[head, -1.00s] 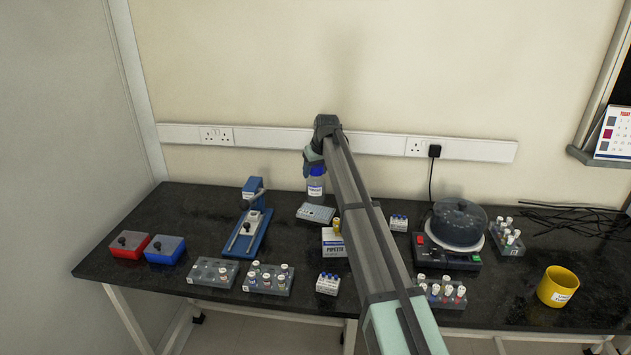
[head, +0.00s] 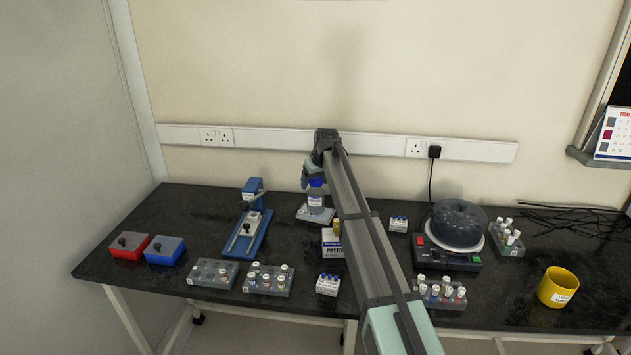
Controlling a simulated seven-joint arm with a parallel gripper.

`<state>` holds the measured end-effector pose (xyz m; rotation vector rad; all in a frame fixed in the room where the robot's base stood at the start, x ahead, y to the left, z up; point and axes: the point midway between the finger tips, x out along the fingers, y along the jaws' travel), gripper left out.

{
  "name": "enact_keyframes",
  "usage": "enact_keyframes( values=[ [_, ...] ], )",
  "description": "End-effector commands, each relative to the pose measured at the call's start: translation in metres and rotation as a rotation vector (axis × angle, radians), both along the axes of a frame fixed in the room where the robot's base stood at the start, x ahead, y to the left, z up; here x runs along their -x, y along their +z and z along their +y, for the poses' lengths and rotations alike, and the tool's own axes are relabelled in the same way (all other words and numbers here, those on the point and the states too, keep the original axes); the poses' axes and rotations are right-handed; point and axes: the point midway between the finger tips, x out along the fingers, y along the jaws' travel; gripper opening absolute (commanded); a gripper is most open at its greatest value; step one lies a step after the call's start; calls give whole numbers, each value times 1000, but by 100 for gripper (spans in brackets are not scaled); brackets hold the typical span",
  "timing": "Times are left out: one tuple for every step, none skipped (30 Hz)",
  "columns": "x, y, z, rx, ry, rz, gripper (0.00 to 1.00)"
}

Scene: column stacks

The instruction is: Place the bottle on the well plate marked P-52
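The bottle (head: 316,199), clear with a blue cap and a white label, is upright at the back middle of the bench. Its base meets the pale well plate (head: 302,213), whose edges show around it; I cannot tell whether it rests fully on it. No P-52 marking is readable on the plate. My gripper (head: 314,178) is directly above the bottle, at its cap, and appears shut on it. The fingertips are small and partly hidden by my wrist.
A white and blue pipette box (head: 332,248) with a yellow-capped vial stands just in front of the plate, partly behind my arm. A blue press (head: 247,235) is to the left, a centrifuge (head: 457,228) to the right. Several vial racks line the front.

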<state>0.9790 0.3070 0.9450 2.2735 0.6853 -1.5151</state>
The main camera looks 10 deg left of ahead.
Motion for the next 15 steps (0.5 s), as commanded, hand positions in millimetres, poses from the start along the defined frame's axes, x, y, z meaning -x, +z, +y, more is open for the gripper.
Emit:
enact_keyframes(
  values=[
    [0,0,0,0,0,0,83],
    [0,0,0,0,0,0,86],
    [0,0,0,0,0,0,86],
    [0,0,0,0,0,0,86],
    [0,0,0,0,0,0,86],
    [0,0,0,0,0,0,86],
    [0,0,0,0,0,0,86],
    [0,0,0,0,0,0,86],
    [0,1,0,0,0,0,86],
    [0,2,0,0,0,0,86],
    [0,3,0,-1,0,-1,86],
    [1,5,0,-1,0,-1,86],
    [2,8,-1,-1,0,-1,86],
    [3,11,-2,0,0,-2,86],
    [4,15,-3,0,0,-2,86]
  ],
)
